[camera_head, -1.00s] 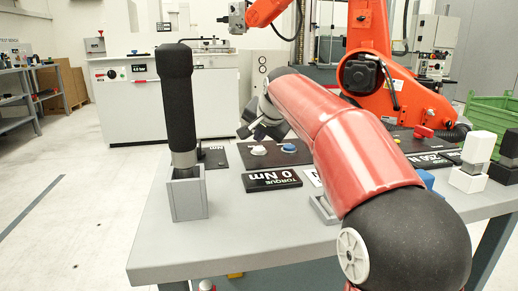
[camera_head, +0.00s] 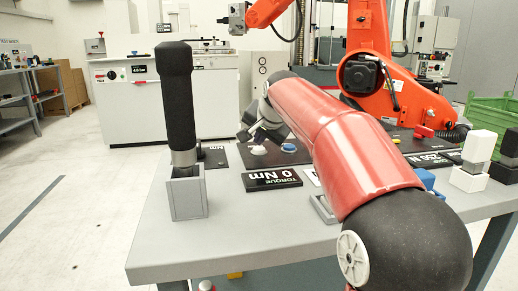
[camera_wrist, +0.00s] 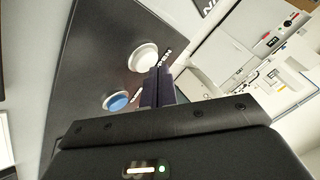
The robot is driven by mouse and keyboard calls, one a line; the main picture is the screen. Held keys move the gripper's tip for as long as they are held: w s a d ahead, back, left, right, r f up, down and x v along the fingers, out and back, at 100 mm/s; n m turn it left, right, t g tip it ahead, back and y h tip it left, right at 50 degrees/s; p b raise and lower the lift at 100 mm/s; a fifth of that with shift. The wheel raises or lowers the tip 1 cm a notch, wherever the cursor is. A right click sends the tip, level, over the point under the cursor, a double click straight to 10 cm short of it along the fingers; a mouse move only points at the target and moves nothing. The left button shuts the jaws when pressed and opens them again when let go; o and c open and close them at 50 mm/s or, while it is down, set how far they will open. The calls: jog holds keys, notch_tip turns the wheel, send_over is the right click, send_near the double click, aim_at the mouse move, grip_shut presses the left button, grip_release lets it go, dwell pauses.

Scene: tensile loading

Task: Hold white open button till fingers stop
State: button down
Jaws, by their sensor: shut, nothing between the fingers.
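The white button (camera_wrist: 143,57) is a round cap in a light ring on a black panel (camera_wrist: 92,50). It also shows in the head view (camera_head: 257,150). The blue button (camera_wrist: 116,102) is beside it on the same panel, and also shows in the head view (camera_head: 289,147). My gripper (camera_wrist: 160,76) is shut and empty. Its dark fingertips are close beside the white button in the wrist view, over part of the lettering. I cannot tell whether they touch the button. In the head view my gripper (camera_head: 262,131) is above the panel, partly hidden by my red arm.
A black-handled tool (camera_head: 177,100) stands upright in a grey holder (camera_head: 187,198) at left. White and black blocks (camera_head: 479,146) stand at right. An orange robot arm (camera_head: 369,60) is behind.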

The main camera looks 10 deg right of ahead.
aim_at(260, 150)
jog(key=shift+f+b, duration=0.3)
jog(key=shift+f, duration=0.25)
dwell(1.4)
jog(key=shift+r, duration=0.1)
dwell(0.7)
jog(key=shift+r+p, duration=0.9)
jog(key=shift+p, duration=0.05)
notch_tip(260, 150, up, 5)
jog(key=p, duration=0.5)
